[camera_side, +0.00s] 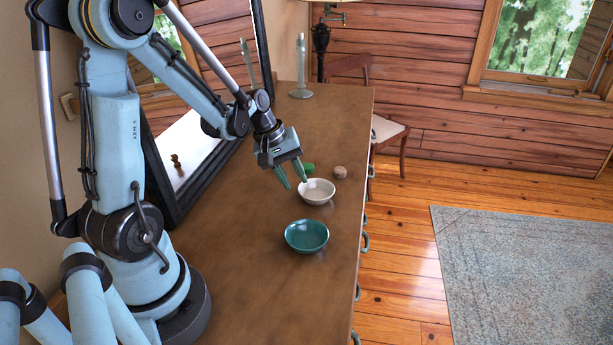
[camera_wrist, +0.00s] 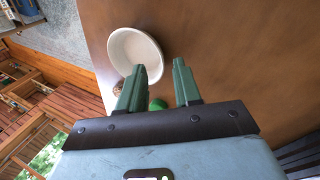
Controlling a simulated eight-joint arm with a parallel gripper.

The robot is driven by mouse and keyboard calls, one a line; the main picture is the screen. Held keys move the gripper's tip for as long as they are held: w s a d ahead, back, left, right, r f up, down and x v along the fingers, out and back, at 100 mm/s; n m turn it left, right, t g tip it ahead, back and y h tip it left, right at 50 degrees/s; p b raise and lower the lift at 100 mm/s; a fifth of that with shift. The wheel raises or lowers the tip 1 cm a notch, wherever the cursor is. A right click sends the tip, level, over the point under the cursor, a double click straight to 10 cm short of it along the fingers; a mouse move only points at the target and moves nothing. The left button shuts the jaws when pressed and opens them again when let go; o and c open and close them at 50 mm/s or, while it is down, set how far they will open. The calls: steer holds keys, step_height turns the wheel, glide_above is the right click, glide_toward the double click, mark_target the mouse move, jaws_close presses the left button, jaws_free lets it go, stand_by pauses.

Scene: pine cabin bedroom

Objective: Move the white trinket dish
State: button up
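The white trinket dish (camera_side: 316,191) sits upright on the brown dresser top (camera_side: 270,240). It looks empty. In the wrist view the white dish (camera_wrist: 136,50) lies just beyond my left-hand fingertip, which overlaps its lower rim. My gripper (camera_side: 291,174) is above the dresser, just left of the dish, with its green fingers pointing down. The two fingers (camera_wrist: 160,75) stand apart with nothing between them at the tips. I cannot tell whether a finger touches the dish.
A teal bowl (camera_side: 307,236) stands in front of the dish. A small brown round object (camera_side: 340,172) and a green object (camera_side: 308,168) are close behind it. A mirror (camera_side: 195,150) stands at the left, and a pale candlestick (camera_side: 300,75) at the back. The dresser's right edge is near.

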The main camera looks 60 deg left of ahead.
mark_target(316, 193)
steer(key=shift+x, duration=1.55)
jaws_close()
